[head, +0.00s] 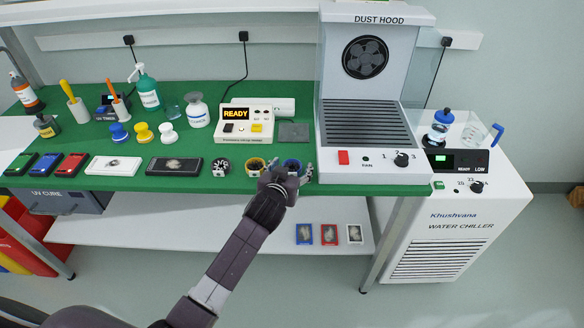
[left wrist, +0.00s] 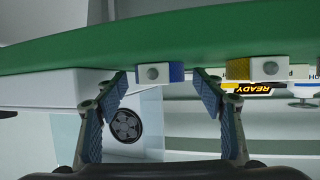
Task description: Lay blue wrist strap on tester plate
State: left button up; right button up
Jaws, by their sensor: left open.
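The blue wrist strap (head: 292,164) is a coiled band at the front edge of the green bench, partly hidden by my gripper in the head view. My left gripper (head: 287,173) is open at that edge. In the left wrist view, the blue strap (left wrist: 160,72) with its grey stud shows between the fingertips (left wrist: 160,77), with gaps on both sides. The tester (head: 246,123) has a lit READY display; it also shows upside down in the left wrist view (left wrist: 252,88). A flat grey plate (head: 293,132) lies beside the tester. My right gripper is not seen.
The dust hood (head: 363,120) rises to the right. Bare green bench lies between the straps and the tester.

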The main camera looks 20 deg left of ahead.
pick_arm(q)
jog(key=shift+c, duration=0.4)
jog(key=c, duration=1.2)
jog(key=shift+c, duration=0.2)
jog(key=shift+r, duration=0.15)
